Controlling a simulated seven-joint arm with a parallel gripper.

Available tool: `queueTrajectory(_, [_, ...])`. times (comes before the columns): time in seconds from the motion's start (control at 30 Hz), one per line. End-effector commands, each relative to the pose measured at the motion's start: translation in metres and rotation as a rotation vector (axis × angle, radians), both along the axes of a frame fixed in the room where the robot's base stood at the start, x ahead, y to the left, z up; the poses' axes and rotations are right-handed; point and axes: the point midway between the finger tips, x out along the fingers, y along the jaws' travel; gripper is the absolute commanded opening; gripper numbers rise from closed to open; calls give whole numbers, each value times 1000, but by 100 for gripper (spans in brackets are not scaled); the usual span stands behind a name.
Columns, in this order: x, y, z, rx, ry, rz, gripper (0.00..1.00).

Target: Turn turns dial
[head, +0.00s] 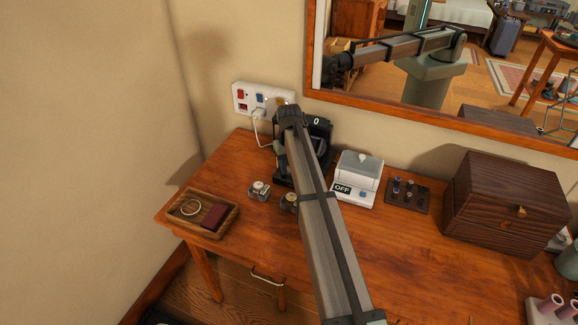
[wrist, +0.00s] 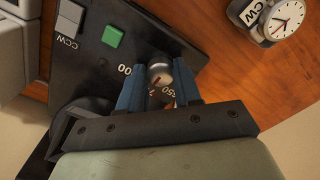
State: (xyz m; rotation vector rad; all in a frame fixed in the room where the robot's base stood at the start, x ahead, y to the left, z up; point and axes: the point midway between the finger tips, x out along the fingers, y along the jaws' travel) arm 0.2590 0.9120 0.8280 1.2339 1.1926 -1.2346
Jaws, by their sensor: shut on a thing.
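The turns dial (wrist: 158,73) is a small silver knob with a red mark on a black panel (wrist: 90,50), in the wrist view. Printed numbers show beside it, partly covered. My gripper (wrist: 159,78) has its two blue fingers on either side of the knob, shut on it. A green button (wrist: 113,36) and a CCW label are on the same panel.
The wooden table (head: 235,262) holds a tray (head: 180,208), a small watch on a stand (head: 259,190), a white box marked OFF (head: 357,180), a dark rack (head: 408,195) and a brown wooden box (head: 510,205). A power strip (head: 262,99) and mirror are on the wall behind.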

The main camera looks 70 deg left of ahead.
Motion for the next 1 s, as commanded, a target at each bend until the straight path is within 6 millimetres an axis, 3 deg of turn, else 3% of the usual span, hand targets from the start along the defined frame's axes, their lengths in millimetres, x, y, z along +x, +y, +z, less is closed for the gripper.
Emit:
queueTrajectory(0.57, [0, 1, 1, 2, -1, 35, 3])
queueTrajectory(0.6, [0, 1, 1, 2, -1, 35, 36])
queueTrajectory(0.83, [0, 1, 0, 1, 0, 34, 58])
queueTrajectory(1.0, [0, 0, 0, 1, 0, 34, 59])
